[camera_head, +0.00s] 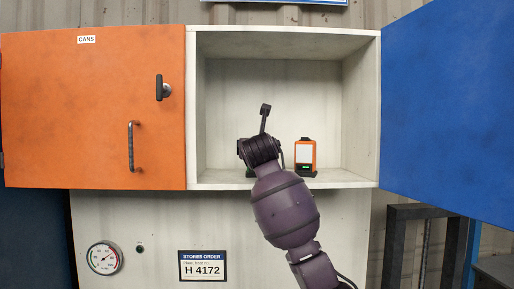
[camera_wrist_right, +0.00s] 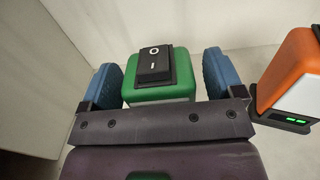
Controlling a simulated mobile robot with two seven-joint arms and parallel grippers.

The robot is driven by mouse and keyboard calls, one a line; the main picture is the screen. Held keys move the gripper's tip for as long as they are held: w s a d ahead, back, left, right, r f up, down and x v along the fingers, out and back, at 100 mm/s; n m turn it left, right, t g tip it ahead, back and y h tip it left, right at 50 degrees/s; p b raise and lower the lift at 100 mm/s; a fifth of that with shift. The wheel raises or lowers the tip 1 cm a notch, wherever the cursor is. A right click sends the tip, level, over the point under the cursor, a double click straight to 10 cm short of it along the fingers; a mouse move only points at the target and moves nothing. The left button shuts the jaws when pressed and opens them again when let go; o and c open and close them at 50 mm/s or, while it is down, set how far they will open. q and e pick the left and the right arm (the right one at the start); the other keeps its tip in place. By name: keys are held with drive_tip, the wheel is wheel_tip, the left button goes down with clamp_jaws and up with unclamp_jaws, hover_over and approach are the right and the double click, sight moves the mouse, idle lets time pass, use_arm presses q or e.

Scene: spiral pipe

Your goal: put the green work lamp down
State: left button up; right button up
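The green work lamp (camera_wrist_right: 183,84), with a black rocker switch on it, is between the two blue finger pads of my right gripper (camera_wrist_right: 163,82). A narrow gap shows between the lamp and the right-hand pad; the left-hand pad is very close to the lamp, and I cannot tell if it touches. In the head view my right gripper (camera_head: 260,150) reaches into the open cabinet and hides nearly all of the lamp. A dark bit of base shows low at shelf level; the contact itself is hidden. My left gripper is not in view.
An orange work lamp (camera_head: 305,156) with a lit green indicator stands on the cabinet shelf (camera_head: 345,180), close to the right of my gripper. Shelf room is clear at far left and right.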

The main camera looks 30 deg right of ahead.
drive_tip(key=shift+r, duration=0.15)
drive_tip(key=shift+s+a, duration=0.25)
drive_tip(key=shift+s, duration=0.15)
use_arm(q)
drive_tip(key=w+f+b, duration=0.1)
drive_tip(key=b, duration=0.1)
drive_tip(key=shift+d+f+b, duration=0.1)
drive_tip(key=shift+b, duration=0.3)
use_arm(e)
drive_tip(key=v, duration=1.1)
